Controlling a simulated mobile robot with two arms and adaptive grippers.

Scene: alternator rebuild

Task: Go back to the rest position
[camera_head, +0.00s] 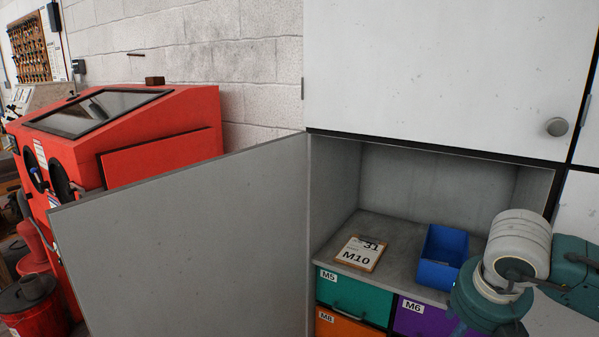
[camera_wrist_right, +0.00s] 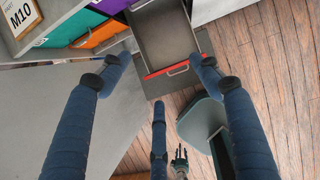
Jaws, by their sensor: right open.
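Beyond the fingers is a pulled-out grey drawer (camera_wrist_right: 167,38) with a red front edge. It looks empty. In the head view, my right arm comes in at the lower right, in front of the cabinet, and its gripper is out of the picture.
An open grey cabinet door (camera_head: 190,245) stands out to the left. The cabinet shelf (camera_head: 400,238) holds an M10 card (camera_head: 360,254) and a blue bin (camera_head: 442,258). Below are green (camera_head: 352,298), purple and orange drawers. A red blasting cabinet (camera_head: 165,125) stands at left.

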